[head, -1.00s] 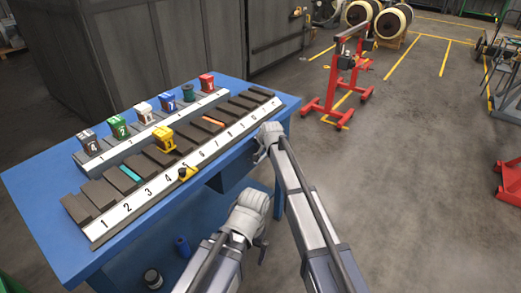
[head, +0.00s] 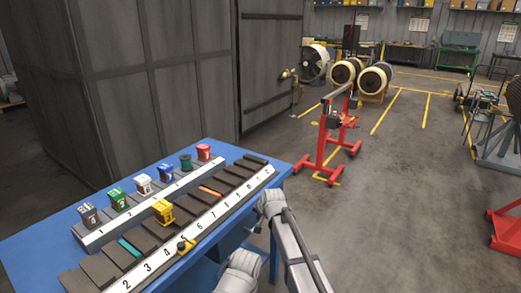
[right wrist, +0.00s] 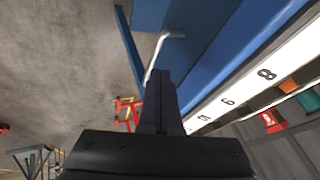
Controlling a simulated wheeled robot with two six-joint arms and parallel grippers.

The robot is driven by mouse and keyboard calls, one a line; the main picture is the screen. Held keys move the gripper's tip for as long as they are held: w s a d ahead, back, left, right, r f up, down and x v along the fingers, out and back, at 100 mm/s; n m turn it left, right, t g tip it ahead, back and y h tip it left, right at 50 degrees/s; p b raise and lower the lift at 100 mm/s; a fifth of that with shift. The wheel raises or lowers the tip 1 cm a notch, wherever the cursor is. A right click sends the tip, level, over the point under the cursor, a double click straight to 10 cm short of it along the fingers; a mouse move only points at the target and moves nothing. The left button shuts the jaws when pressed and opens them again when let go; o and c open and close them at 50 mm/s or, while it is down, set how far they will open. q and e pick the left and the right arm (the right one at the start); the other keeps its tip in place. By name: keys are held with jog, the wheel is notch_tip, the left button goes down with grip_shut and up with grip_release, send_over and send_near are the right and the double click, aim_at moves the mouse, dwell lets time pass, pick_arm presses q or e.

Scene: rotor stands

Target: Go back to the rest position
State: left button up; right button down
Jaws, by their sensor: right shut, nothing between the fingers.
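My right gripper (head: 268,207) is beside the right edge of the blue table (head: 210,283), next to the numbered rack (head: 227,203). In the right wrist view its fingers (right wrist: 162,90) are closed together with nothing between them, and the rack's white number strip (right wrist: 250,85) lies to the right. My left gripper (head: 240,268) shows low in the head view, in front of the table. Its fingertips are hidden, so its opening cannot be told.
A back rack (head: 150,212) holds several coloured blocks. A yellow block (head: 163,211) sits on the front rack, with a small yellow-black item (head: 186,246) near its strip. A red stand (head: 322,150) is on the floor beyond the table.

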jog(key=s+d+n+g+h, duration=0.1)
jog(key=s+d+n+g, duration=0.1)
jog(key=s, duration=1)
jog(key=s+d+n+g+h+p, duration=0.1)
jog(key=s+n, duration=0.3)
jog(key=s, duration=0.8)
jog(key=s+d+n+g+h+p, duration=0.1)
jog(key=s+d+n+g, duration=0.1)
jog(key=s, duration=1)
jog(key=shift+s+d+f+n+g, duration=0.2)
jog(key=shift+d+f+n+g, duration=0.25)
jog(key=shift+d+g, duration=0.45)
jog(key=shift+a, duration=0.15)
